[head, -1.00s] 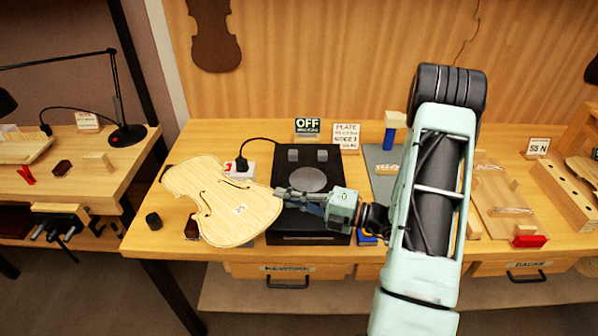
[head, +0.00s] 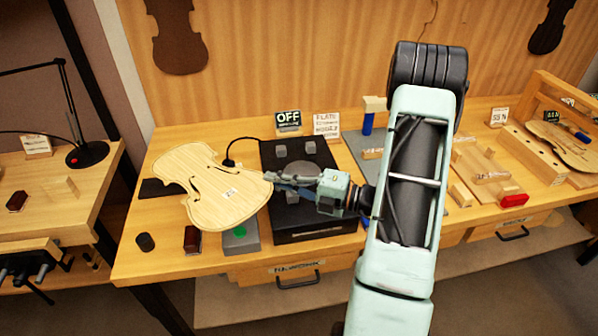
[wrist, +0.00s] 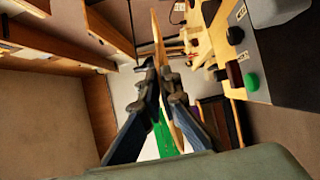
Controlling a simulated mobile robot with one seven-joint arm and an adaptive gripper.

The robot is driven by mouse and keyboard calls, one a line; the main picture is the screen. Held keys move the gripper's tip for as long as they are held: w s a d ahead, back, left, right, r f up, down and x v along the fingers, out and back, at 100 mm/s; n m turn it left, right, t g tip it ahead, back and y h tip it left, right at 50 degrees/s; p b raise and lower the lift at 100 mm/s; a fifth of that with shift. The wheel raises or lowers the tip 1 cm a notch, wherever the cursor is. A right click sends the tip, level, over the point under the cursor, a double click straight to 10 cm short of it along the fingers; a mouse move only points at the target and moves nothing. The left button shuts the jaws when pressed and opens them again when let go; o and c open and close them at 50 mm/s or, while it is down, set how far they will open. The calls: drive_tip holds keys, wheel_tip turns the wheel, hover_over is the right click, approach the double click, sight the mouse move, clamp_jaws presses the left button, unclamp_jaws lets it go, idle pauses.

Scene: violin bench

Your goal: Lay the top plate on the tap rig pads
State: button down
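The top plate (head: 225,196) is a pale wooden violin plate with f-holes and a small white label. My gripper (head: 277,181) is shut on its right edge and holds it above the bench, left of the tap rig. In the wrist view the plate (wrist: 158,40) shows nearly edge-on between my gripper's fingers (wrist: 160,88). The tap rig (head: 318,222) is a black box with a round grey disc (head: 304,171) and small grey pads (head: 310,147) on top. My gripper and wrist cover part of its front. The plate is apart from the pads.
An OFF sign (head: 288,120) and a written card (head: 327,125) stand behind the rig. A grey box with a green button (head: 240,238), a dark red block (head: 192,239) and a black cylinder (head: 145,242) sit near the front edge. Wooden fixtures (head: 490,175) stand right.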

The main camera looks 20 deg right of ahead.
drive_tip(key=s+d+r+m+t+h+b, duration=0.3)
drive_tip(key=s+d+h+b, duration=0.4)
drive_tip(key=d, duration=0.6)
drive_tip(key=s+d+r+m+t+h+b, duration=0.1)
drive_tip(key=s+d+m+t+h+b, duration=0.3)
drive_tip(key=s+d, duration=0.7)
drive_tip(key=shift+m+g+y, duration=0.3)
drive_tip(key=shift+g+y, duration=0.2)
drive_tip(key=shift+g, duration=0.1)
drive_tip(key=w+a+f+b, duration=0.1)
drive_tip(key=w+f, duration=0.1)
drive_tip(key=w, duration=0.2)
drive_tip(key=w+a+f+b, duration=0.1)
drive_tip(key=w+f, duration=0.2)
drive_tip(key=w, duration=0.1)
drive_tip(key=w+a+f+b, duration=0.1)
drive_tip(key=w+f+b, duration=0.1)
drive_tip(key=w+f, duration=0.1)
drive_tip(key=shift+w+a+f, duration=0.1)
drive_tip(key=shift+w, duration=0.7)
drive_tip(key=shift+w+a+f, duration=0.3)
drive_tip(key=shift+w+f, duration=0.2)
drive_tip(key=shift+f, duration=0.1)
drive_tip(key=shift+w+f+b, duration=0.15)
drive_tip(key=shift+f+b, duration=0.55)
drive_tip(key=shift+f, duration=0.9)
